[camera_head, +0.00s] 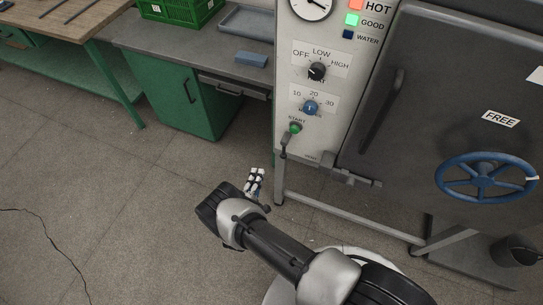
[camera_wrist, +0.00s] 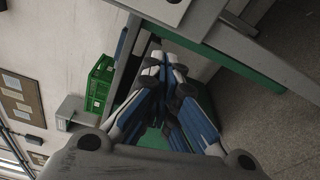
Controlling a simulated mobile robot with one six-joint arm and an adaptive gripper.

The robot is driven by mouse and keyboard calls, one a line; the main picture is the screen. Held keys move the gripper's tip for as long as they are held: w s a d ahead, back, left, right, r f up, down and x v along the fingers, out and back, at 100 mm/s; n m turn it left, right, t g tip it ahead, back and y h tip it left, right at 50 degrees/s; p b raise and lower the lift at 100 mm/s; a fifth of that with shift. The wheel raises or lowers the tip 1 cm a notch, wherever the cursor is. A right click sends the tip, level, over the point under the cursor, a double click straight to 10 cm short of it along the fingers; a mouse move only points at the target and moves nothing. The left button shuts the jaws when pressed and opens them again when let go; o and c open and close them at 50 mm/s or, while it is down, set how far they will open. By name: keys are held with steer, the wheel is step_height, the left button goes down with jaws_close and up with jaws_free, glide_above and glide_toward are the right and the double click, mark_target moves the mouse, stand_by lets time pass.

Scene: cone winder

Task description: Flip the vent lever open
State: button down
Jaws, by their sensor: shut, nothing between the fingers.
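In the head view, a small label that seems to read VENT is on the lower edge of the machine's white control panel (camera_head: 300,85). A grey lever-like fitting (camera_head: 352,176) sticks out just right of the label; I cannot tell surely whether it is the vent lever or how it is set. My gripper (camera_head: 255,178) is left of and apart from the panel, below its height in the picture, over the floor. It is shut and empty. In the wrist view its blue and grey fingers (camera_wrist: 166,65) are together, with nothing between them.
A dark machine door (camera_head: 440,90) with a blue handwheel (camera_head: 487,177) stands at the right. A grey frame rail (camera_head: 345,222) runs low along its base. A green cabinet (camera_head: 185,95) and bench are behind left. A green crate (camera_wrist: 98,82) shows in the wrist view. The left floor is mostly free.

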mark_target(284, 150)
steer(key=w+d+b, duration=0.1)
steer(key=w+d, duration=0.4)
steer(key=w, duration=0.2)
steer(key=shift+w+d+r, duration=0.2)
steer(key=shift+w+r, duration=0.1)
steer(key=shift+w, duration=0.1)
stand_by(0.4)
steer(key=shift+s+f+n+b, duration=0.1)
steer(key=shift+f+n+b, duration=0.05)
steer(key=shift+n+b, duration=0.2)
